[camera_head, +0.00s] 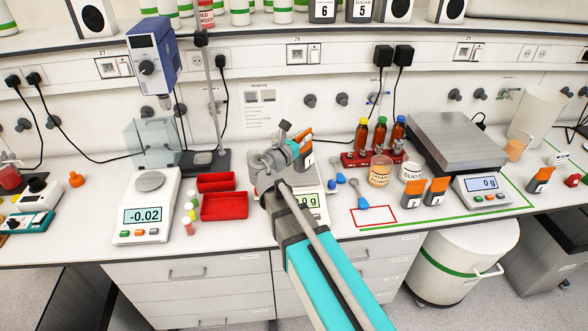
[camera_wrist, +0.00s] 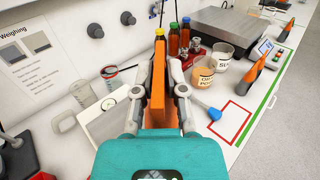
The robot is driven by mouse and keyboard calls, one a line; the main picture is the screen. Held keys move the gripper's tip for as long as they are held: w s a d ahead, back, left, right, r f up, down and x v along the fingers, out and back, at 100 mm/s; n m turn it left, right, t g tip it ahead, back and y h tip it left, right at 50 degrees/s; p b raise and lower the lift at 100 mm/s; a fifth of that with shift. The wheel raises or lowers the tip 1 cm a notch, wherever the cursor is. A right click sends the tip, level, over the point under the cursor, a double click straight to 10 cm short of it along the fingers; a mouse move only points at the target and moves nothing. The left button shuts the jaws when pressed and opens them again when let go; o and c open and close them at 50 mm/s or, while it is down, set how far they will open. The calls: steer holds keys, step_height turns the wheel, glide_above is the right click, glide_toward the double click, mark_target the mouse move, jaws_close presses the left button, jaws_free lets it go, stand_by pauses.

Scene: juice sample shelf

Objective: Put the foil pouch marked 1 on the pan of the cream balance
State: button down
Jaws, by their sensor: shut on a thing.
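In the wrist view the pouch (camera_wrist: 160,85) stands upright between the two fingers (camera_wrist: 166,80). The pouch is held over or near a pale balance (camera_head: 318,204), which I take to be the cream one. My arm and gripper hide most of this balance and its pan; part of its display reads 0 g. I cannot tell whether the pouch touches anything below.
A white balance (camera_head: 143,217) reading -0.02 stands left, beside red trays (camera_head: 224,206). A red-outlined area (camera_head: 374,216) is mostly clear.

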steer(key=shift+a, duration=0.1)
stand_by(0.3)
steer(key=w+a+f+b, duration=0.1)
steer(key=w+f+b, duration=0.8)
steer(key=w, duration=0.4)
steer(key=shift+a, duration=0.1)
steer(key=shift+w+f, duration=0.1)
steer(key=shift+w+f+b, duration=0.2)
steer(key=shift+f+b, duration=0.75)
steer(key=shift+b, duration=0.05)
steer(key=shift+w+f+b, duration=0.15)
steer(key=shift+f+b, duration=0.8)
steer(key=shift+b, duration=0.05)
steer(key=shift+f, duration=0.15)
